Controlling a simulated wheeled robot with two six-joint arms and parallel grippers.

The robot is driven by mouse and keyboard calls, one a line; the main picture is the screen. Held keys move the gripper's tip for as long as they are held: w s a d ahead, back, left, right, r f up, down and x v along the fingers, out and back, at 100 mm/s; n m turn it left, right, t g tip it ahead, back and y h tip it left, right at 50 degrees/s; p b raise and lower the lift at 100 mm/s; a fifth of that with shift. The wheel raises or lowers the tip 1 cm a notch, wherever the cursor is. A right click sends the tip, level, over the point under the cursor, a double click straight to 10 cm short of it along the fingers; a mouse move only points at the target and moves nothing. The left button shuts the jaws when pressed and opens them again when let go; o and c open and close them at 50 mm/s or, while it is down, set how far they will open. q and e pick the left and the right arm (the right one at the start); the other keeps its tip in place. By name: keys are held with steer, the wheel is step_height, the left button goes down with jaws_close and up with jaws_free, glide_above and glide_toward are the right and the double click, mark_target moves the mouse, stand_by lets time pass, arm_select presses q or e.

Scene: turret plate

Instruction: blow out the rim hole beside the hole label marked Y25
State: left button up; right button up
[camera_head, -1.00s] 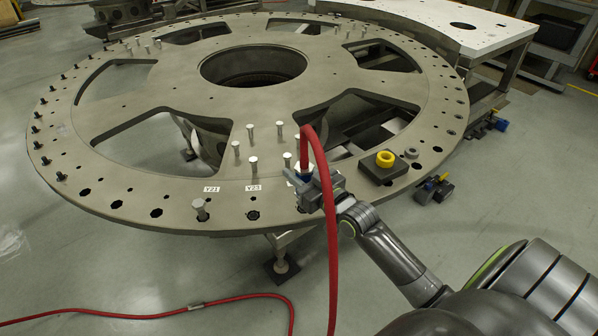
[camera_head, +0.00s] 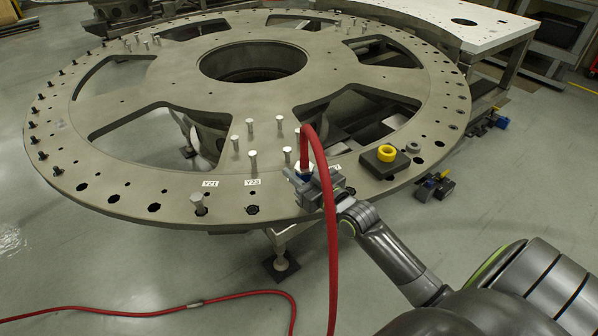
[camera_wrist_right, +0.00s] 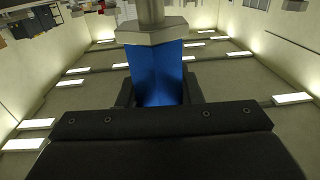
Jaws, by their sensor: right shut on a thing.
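The large grey turret plate (camera_head: 180,183) carries rim holes and white labels. Label Y23 (camera_head: 252,182) is left of my right gripper, with a dark rim hole (camera_head: 253,210) below it; label Y21 (camera_head: 210,183) is farther left. Another label (camera_head: 335,167) is partly hidden behind my gripper and hose. I cannot make out a Y25 label. My right gripper (camera_head: 304,179) is over the near rim, shut on the blue air nozzle (camera_wrist_right: 158,75), which has a grey metal collar. A red hose (camera_head: 331,240) arcs from its top. The nozzle's lower end is hidden. My left gripper is not in view.
A dark block with a yellow ring (camera_head: 387,153) sits on the rim right of my gripper. A pin (camera_head: 199,204) stands near Y21, and several silver pins (camera_head: 253,160) stand inward. Red hose (camera_head: 120,315) lies on the floor. A white-topped table (camera_head: 430,22) is at back right.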

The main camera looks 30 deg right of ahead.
steer(key=shift+f+b, duration=0.65)
stand_by(0.5)
steer(key=shift+s+f, duration=0.1)
steer(key=shift+f, duration=0.05)
stand_by(1.1)
step_height(320, 180, up, 8)
steer(key=p, duration=0.8)
steer(key=shift+r, duration=0.25)
